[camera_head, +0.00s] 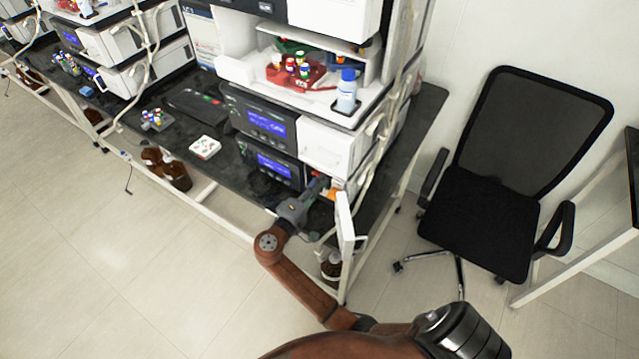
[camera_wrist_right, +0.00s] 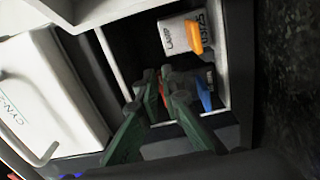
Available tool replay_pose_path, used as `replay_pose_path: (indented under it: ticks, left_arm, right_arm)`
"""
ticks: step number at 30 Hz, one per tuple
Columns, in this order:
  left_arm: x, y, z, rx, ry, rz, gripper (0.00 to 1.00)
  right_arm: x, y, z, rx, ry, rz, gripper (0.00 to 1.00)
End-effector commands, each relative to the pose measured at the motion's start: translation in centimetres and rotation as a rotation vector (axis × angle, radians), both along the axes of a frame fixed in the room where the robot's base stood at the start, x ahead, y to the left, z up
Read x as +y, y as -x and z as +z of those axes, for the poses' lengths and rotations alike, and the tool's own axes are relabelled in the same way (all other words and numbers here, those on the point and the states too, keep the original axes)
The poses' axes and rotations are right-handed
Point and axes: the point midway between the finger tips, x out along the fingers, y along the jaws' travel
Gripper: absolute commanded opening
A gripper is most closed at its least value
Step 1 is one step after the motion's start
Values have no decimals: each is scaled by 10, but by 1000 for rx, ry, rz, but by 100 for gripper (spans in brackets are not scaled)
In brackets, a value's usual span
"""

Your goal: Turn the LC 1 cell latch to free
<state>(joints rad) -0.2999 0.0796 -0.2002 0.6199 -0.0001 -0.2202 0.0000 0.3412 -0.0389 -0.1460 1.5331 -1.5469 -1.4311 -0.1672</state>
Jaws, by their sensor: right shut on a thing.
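My right gripper (camera_head: 318,186) reaches into the open cell compartment at the lower right of the instrument stack. In the right wrist view its two green-grey fingers (camera_wrist_right: 164,78) are closed around a small part, of which a reddish sliver shows between them; I take it to be the cell latch (camera_wrist_right: 163,93). The fingers hide most of it, so its angle cannot be told. A white block with an orange tab (camera_wrist_right: 195,38) and a blue tab (camera_wrist_right: 203,92) sit right of the fingers, apart from them. My left gripper is not in view.
The white compartment door (camera_head: 345,222) stands open right of my gripper. White modules (camera_head: 330,148) and dark display units (camera_head: 266,128) stack above. A white sample plate (camera_head: 205,147) lies on the black bench. An office chair (camera_head: 500,180) stands at the right.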

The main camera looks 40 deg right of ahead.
Motion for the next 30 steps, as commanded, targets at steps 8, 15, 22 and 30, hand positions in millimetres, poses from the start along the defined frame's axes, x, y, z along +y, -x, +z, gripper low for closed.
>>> replay_pose_path:
  ticks: [8, 15, 22, 30]
  left_arm:
    - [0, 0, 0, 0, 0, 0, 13]
    - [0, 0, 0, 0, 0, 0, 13]
    - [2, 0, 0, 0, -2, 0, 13]
    - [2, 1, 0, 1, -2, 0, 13]
  right_arm:
    - [0, 1, -2, 3, -4, -3, 7]
    - [0, 1, -1, 2, -2, -1, 24]
    - [0, 0, -1, 1, -1, 0, 24]
    - [24, 10, -2, 2, -3, 0, 24]
